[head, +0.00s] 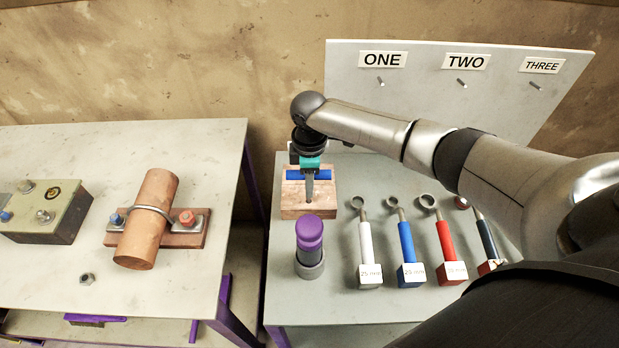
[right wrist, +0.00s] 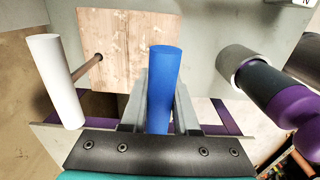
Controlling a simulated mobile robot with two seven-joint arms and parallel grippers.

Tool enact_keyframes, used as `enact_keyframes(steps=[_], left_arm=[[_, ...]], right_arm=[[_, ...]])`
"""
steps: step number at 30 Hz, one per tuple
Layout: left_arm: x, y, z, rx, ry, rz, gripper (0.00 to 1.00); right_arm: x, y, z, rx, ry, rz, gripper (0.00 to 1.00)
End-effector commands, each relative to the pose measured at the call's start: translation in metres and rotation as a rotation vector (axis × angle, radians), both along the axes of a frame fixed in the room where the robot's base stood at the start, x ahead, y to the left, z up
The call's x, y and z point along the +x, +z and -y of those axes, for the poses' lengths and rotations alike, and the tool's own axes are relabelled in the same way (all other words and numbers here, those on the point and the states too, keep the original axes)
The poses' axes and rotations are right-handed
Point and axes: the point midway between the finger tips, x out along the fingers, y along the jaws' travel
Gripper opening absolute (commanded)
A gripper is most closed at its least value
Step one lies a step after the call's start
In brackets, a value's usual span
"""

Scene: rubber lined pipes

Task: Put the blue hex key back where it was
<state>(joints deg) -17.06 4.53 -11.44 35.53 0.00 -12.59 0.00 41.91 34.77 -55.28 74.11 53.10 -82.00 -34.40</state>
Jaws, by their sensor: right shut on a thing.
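The blue hex key (head: 295,174) shows as a blue handle lying sideways above the wooden block (head: 290,205) in the head view. My right gripper (head: 309,190) is shut on this handle, which also stands between the fingers in the right wrist view (right wrist: 164,75). The key's shaft is hidden, so I cannot tell whether it touches the block or sits in it. A white-handled key (right wrist: 54,80) has its thin shaft against the wooden block (right wrist: 125,40) in the right wrist view. My left gripper is not in view.
A purple-topped cylinder (head: 309,235) stands close in front of the block. A panel (head: 430,90) labelled ONE, TWO, THREE rises behind. The left table (head: 190,285) holds a clamped pipe (head: 150,215).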

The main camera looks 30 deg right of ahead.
Motion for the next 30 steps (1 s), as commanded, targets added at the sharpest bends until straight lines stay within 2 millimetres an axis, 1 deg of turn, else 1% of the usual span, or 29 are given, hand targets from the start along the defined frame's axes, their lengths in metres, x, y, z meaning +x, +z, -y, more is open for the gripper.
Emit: enact_keyframes(steps=[4,17,29,30], left_arm=[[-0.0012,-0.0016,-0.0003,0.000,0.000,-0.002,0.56],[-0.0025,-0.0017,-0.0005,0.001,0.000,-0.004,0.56],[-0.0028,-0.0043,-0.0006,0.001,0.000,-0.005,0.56],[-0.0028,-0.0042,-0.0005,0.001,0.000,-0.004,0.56]], right_arm=[[0.0003,-0.0035,0.0000,0.000,0.000,0.001,0.00],[0.0002,-0.0041,0.0000,0.000,0.000,0.001,0.00],[0.0001,-0.0118,0.0001,0.000,-0.001,0.000,0.00],[0.0002,-0.0117,0.0002,0.000,-0.001,0.001,0.31]])
